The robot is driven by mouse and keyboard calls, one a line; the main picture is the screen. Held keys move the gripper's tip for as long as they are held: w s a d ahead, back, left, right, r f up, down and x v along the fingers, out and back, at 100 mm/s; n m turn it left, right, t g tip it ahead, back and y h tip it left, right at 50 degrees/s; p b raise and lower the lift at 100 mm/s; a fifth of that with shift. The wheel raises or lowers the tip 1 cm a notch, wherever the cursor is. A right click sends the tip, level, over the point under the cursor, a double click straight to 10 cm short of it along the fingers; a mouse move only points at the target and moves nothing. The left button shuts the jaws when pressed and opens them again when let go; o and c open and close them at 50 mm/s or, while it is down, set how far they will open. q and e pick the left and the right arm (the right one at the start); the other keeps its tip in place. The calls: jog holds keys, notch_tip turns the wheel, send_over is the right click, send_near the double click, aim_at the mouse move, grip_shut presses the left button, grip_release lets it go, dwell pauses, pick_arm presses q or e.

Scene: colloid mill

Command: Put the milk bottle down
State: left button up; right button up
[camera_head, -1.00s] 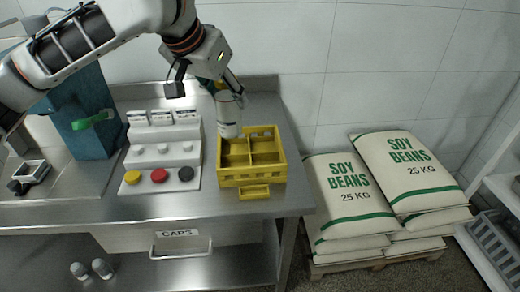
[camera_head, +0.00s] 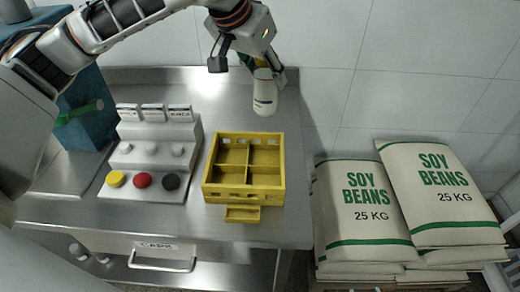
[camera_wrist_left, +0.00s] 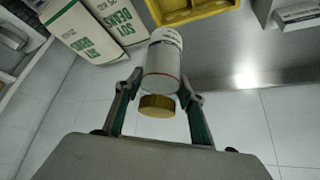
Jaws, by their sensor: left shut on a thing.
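The milk bottle (camera_head: 265,98) is white with a gold-yellow cap. My left gripper (camera_head: 264,68) is shut on it from above, near the cap end. In the head view the bottle hangs roughly upright behind the yellow crate (camera_head: 244,196), near the table's back right; I cannot tell whether its base touches the table. The left wrist view shows the bottle (camera_wrist_left: 163,60) between the two fingers (camera_wrist_left: 160,103), its cap towards the palm. The crate's compartments look empty, and its rim also shows in the wrist view (camera_wrist_left: 180,16). My right gripper is out of view.
A stepped grey stand (camera_head: 150,160) with yellow, red and black caps is left of the crate. A blue machine (camera_head: 85,112) with a green handle is further left. Stacked soy bean sacks (camera_head: 367,205) stand right of the table. Bare steel surrounds the crate's back.

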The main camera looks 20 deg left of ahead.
pick_arm(q)
notch_tip(320, 180, down, 18)
jog(key=b, duration=0.6)
jog(key=shift+f+b, duration=0.15)
jog(key=shift+b, duration=0.2)
jog(key=shift+r, duration=0.2)
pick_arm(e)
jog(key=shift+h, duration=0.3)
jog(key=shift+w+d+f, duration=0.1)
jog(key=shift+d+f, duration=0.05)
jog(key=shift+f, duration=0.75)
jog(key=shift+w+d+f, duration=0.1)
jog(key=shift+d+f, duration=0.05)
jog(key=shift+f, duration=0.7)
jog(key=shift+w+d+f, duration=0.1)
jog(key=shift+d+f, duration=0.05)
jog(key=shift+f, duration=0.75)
